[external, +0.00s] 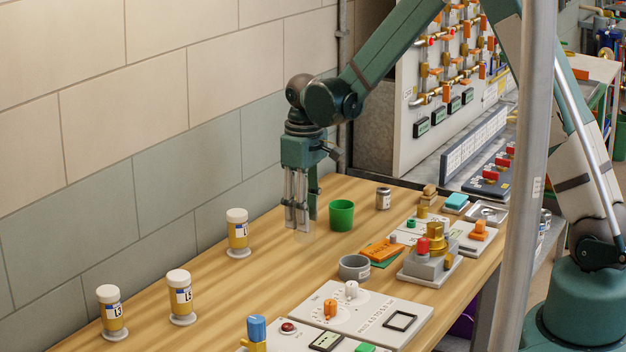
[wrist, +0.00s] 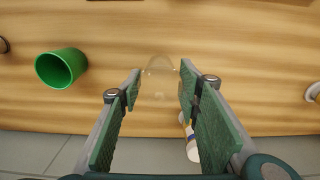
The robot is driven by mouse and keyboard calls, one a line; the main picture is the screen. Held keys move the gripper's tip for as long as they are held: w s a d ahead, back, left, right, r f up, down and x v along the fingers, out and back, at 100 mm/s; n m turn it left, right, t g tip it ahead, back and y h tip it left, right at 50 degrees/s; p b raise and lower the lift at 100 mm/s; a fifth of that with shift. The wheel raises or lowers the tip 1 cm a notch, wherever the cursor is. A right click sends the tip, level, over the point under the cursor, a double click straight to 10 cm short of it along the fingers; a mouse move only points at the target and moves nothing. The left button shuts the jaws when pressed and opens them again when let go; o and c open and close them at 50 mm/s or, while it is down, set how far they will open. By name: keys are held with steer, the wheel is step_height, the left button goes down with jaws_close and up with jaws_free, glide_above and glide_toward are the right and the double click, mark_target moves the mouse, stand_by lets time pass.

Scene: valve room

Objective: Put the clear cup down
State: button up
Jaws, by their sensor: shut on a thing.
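The clear cup is faint and see-through. In the wrist view the clear cup (wrist: 160,68) shows between the fingertips of my gripper (wrist: 160,88). In the external view the cup (external: 305,239) shows as a pale shape just below the fingertips of my gripper (external: 298,221), which points straight down over the wooden table (external: 222,300). My gripper is shut on the cup. The cup is low over the table; I cannot tell whether its base touches the wood.
A green cup (external: 341,215) stands close by on the right. A yellow jar with a white lid (external: 238,233) stands to the left. A grey ring-shaped dish (external: 354,267) and control panels (external: 362,315) lie nearer the front. Bare wood surrounds the gripper.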

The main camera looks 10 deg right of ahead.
steer(key=shift+f, duration=0.15)
steer(key=shift+f, duration=1.75)
steer(key=shift+f, duration=0.2)
steer(key=o, duration=0.8)
steer(key=shift+r, duration=0.1)
steer(key=shift+r, duration=0.1)
steer(key=shift+r, duration=6.05)
steer(key=shift+d+r, duration=0.1)
